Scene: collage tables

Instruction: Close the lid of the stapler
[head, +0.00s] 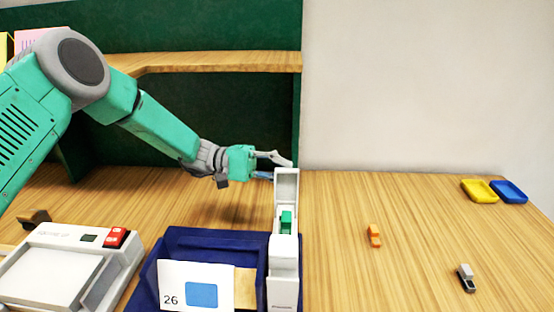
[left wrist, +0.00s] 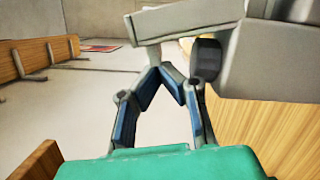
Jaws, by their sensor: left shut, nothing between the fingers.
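A long white stapler (head: 284,272) stands at the right side of the blue tray, with its lid (head: 287,183) raised upright and a green part (head: 286,222) showing inside. My left gripper (head: 284,167) is at the top of the raised lid, its fingers partly hidden behind it. In the left wrist view the fingertips (left wrist: 160,70) meet with nothing between them. The pale lid (left wrist: 185,22) crosses just above the fingertips there, and the larger grey body (left wrist: 285,60) fills the upper right. I cannot tell whether the fingers touch the lid. My right gripper is not in view.
The blue tray (head: 190,240) holds a card (head: 196,286) marked 26. A white device (head: 60,265) with a red button stands at left. A small orange object (head: 374,236), a small grey-and-black one (head: 466,278), and yellow (head: 479,191) and blue (head: 509,191) dishes lie right on otherwise clear table.

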